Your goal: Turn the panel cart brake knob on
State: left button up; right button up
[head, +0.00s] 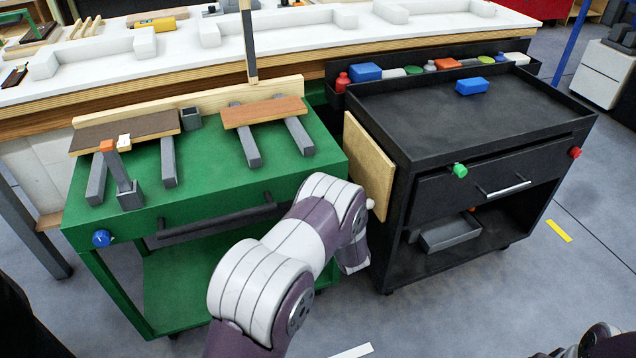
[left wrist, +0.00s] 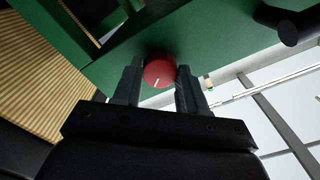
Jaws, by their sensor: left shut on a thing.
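The green panel cart (head: 210,220) stands at left centre in the head view, with a blue knob (head: 101,238) at its front left corner. In the left wrist view, a red knob (left wrist: 159,72) with a white pointer line sits on the cart's green face (left wrist: 220,52). My left gripper (left wrist: 160,75) has one finger on each side of this red knob and is shut on it. In the head view my left arm covers the cart's front right corner, hiding the gripper and the red knob. My right gripper is not in view.
A black cart (head: 450,135) with a green knob (head: 460,170) and a red knob (head: 575,152) stands close on the right. A wooden board (head: 368,165) is on its near side. Panels (head: 262,112) lie on the green cart's top. A workbench (head: 290,50) runs behind.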

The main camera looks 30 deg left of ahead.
pick_arm(q)
jog(key=shift+m+p, duration=2.15)
jog(key=shift+m, duration=1.55)
jog(key=shift+f, duration=0.1)
jog(key=o, duration=1.1)
jog(key=shift+c, duration=0.2)
jog(key=p+v, duration=0.2)
jog(key=v, duration=1)
jog(key=shift+s+d, duration=0.2)
jog(key=shift+d, duration=0.1)
